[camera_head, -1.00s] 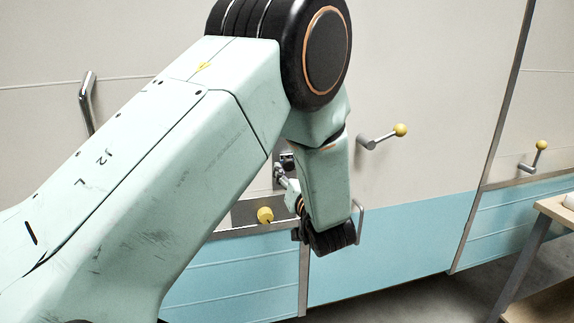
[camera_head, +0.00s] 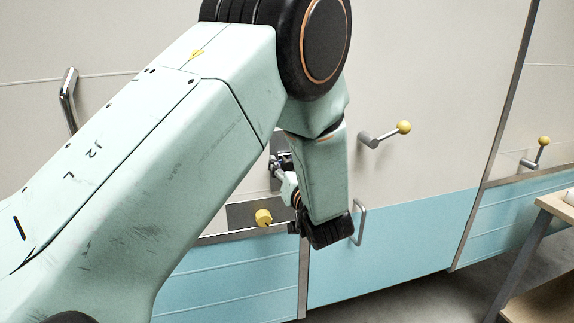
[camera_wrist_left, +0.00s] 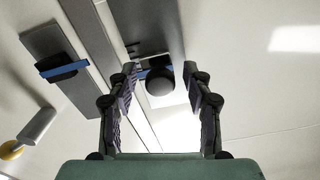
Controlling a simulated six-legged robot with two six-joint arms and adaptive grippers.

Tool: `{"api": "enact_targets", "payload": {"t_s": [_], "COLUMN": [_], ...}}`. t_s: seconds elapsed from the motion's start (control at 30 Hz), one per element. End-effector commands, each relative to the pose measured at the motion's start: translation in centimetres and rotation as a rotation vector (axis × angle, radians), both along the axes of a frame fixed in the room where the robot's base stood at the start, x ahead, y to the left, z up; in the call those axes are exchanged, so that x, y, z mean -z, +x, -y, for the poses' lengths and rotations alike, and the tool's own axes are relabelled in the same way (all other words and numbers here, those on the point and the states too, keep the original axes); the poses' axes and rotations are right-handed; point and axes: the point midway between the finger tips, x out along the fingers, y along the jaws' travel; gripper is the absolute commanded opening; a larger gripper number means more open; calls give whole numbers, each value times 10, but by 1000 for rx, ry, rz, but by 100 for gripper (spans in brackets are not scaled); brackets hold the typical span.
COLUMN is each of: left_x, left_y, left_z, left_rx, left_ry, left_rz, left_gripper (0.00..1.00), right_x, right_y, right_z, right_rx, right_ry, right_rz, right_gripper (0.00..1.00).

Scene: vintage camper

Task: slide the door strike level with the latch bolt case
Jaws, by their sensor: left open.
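My left gripper (camera_wrist_left: 160,95) is open in the left wrist view. Its fingers stand on either side of a round black knob (camera_wrist_left: 159,82), with gaps showing on both sides. The knob sits on a dark fitting with a blue mark, which looks like the door strike (camera_wrist_left: 155,70). To its left, a grey plate carries a black block with a blue band, which looks like the latch bolt case (camera_wrist_left: 62,70). In the head view, my left gripper (camera_head: 281,168) is at a small metal plate on the camper wall, partly hidden by my arm. My right gripper is out of view.
A yellow-tipped lever (camera_head: 385,134) is right of my left arm. A yellow knob (camera_head: 263,217) and a bar handle (camera_head: 360,222) are close to my wrist. A grab handle (camera_head: 68,100) is at the left. A wooden bench (camera_head: 555,208) stands at the right.

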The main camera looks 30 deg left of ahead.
Motion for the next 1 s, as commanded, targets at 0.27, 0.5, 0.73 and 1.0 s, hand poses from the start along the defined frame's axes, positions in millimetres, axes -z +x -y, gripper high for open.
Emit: {"api": "enact_targets", "payload": {"t_s": [0.27,0.5,0.73,1.0], "left_x": [0,0,0,1], "left_y": [-1,-1,-1,-1], "left_z": [1,1,-1,-2], "left_rx": [0,0,-2,-4], "left_ry": [0,0,0,1], "left_rz": [0,0,-1,-3], "left_gripper": [46,26,6,0], "right_x": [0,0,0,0], "right_y": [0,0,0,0], "right_z": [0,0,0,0], "right_rx": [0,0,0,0], "right_ry": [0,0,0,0], "right_rz": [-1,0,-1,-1], "right_gripper": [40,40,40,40]}}
